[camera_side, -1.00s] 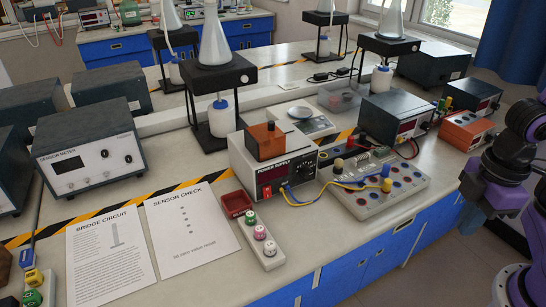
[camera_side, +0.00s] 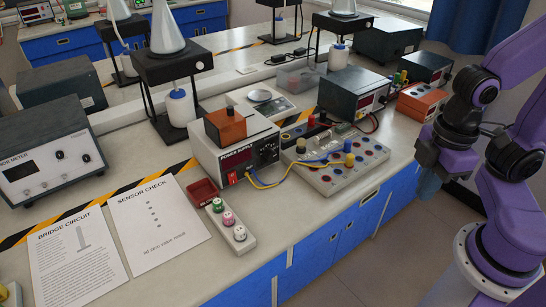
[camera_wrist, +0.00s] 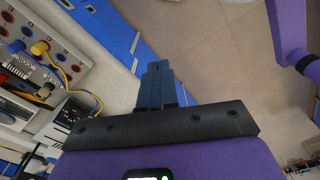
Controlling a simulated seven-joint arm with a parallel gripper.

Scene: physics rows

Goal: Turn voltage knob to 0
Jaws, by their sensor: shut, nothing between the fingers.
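The power supply (camera_side: 212,160) is a white box with a dark front panel, standing on the bench in the middle of the side view. Its voltage knob (camera_side: 265,153) seems to be the dark dial on the right part of that panel; its setting is too small to read. My gripper (camera_side: 428,188) is at the right, in front of the bench edge and well apart from the power supply. In the wrist view my gripper (camera_wrist: 158,70) shows its two dark fingers together, with nothing between them, over the floor beside the blue cabinets.
A white terminal board (camera_side: 335,175) with blue and yellow wires sits right of the power supply. An orange box (camera_side: 226,124) rests on top of it. A strip with coloured buttons (camera_side: 230,226) and a red tray (camera_side: 201,192) stand in front. Papers (camera_side: 160,220) lie at the left.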

